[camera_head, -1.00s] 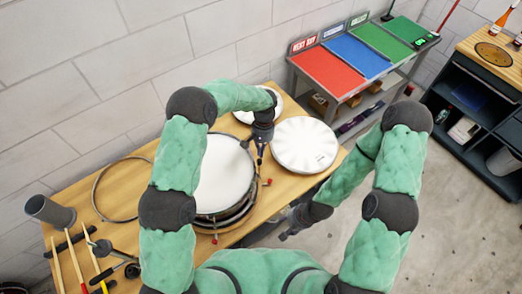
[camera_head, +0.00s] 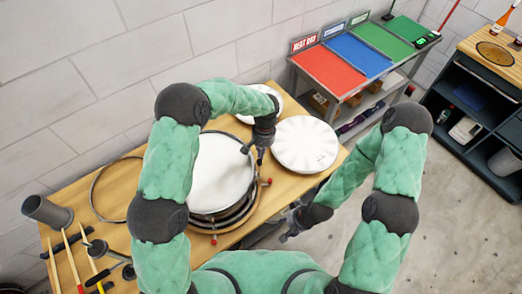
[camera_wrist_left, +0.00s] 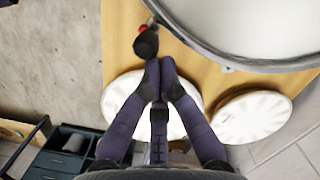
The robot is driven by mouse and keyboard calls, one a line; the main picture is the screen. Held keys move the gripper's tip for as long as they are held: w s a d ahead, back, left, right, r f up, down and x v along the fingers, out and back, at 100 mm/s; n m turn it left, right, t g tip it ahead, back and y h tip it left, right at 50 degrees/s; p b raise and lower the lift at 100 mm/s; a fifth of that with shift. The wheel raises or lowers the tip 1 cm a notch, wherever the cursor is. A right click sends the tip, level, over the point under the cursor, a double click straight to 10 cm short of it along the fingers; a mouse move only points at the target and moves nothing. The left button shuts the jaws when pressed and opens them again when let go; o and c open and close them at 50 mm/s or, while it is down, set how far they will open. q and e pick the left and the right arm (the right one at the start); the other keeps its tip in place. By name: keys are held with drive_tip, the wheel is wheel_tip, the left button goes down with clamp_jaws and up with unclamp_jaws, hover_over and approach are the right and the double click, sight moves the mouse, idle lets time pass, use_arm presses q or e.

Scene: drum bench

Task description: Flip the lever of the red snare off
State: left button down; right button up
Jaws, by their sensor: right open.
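The snare drum (camera_head: 220,172) stands on the wooden bench with its white head up and red fittings on its side. Its head and rim (camera_wrist_left: 255,64) fill the upper right of the left wrist view. A dark knob (camera_wrist_left: 146,43) with red beside it shows by the rim, likely the lever's end. My left gripper (camera_wrist_left: 161,68) has its fingers drawn together, with nothing seen between them, and the tips are just short of the knob. In the head view my left gripper (camera_head: 258,155) is at the drum's right edge. My right gripper (camera_head: 290,228) is open and empty, low beside the bench.
A white round pad (camera_head: 304,145) lies right of the snare, and a smaller one (camera_head: 267,98) lies behind my left wrist. A hoop (camera_head: 94,190), a grey cup (camera_head: 45,211) and sticks (camera_head: 72,262) lie at the left. A shelf with coloured panels (camera_head: 357,55) stands behind.

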use_arm(q)
drive_tip(key=s+f+t+b, duration=0.1)
drive_tip(key=s+t+b, duration=0.5)
drive_tip(key=b, duration=1.4)
drive_tip(key=s+d, duration=0.1)
drive_tip(key=s, duration=0.2)
drive_tip(key=shift+f+t+y, duration=0.25)
drive_tip(key=shift+t+y, duration=0.05)
drive_tip(key=shift+y, duration=0.1)
drive_tip(key=shift+w+a+f, duration=0.1)
drive_tip(key=shift+w+f+b, duration=0.1)
drive_tip(key=shift+w+b, duration=0.35)
drive_tip(key=shift+w, duration=0.2)
